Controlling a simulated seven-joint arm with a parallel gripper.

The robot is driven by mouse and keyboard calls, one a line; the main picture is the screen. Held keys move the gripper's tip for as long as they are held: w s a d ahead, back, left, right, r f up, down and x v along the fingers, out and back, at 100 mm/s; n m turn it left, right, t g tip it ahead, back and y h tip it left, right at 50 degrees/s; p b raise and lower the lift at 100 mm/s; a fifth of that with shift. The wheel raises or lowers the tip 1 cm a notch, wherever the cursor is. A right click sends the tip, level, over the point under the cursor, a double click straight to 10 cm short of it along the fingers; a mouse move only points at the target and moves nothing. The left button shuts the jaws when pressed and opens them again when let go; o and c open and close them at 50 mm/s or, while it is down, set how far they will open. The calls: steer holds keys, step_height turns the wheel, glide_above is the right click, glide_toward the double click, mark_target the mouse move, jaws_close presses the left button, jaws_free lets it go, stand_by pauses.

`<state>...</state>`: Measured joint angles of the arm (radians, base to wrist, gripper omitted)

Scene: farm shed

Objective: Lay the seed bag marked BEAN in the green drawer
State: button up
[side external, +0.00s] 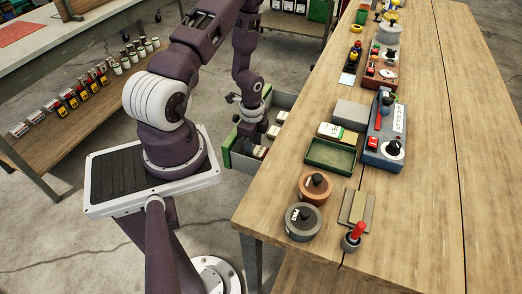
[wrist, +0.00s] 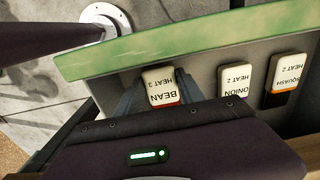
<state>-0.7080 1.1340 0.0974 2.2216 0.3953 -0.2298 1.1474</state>
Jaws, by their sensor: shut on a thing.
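The green drawer (side external: 228,155) is pulled out beside the bench; its green front edge (wrist: 200,38) crosses the top of the wrist view. The seed bag marked BEAN (wrist: 160,86), white with a red and dark band, is between my gripper's fingers (wrist: 160,94), low inside the drawer. My gripper is shut on it. In the side view my gripper (side external: 250,128) reaches down into the drawer and mostly hides the bag. I cannot tell whether the bag touches the drawer floor.
A green tray (side external: 330,156), a blue-grey sealer (side external: 384,140) and round lidded pots (side external: 303,222) are on the bench. Small packets stand on the left shelf (side external: 75,128).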

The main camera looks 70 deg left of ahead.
mark_target(263, 154)
steer(key=shift+w+d+f, duration=0.15)
steer(key=shift+w+d, duration=0.35)
steer(key=shift+w+d+f, duration=0.15)
steer(key=shift+w+d, duration=0.3)
steer(key=shift+d, duration=0.05)
steer(key=shift+f, duration=0.25)
steer(key=o, duration=1)
steer(key=shift+f, duration=0.1)
steer(key=shift+a, duration=0.1)
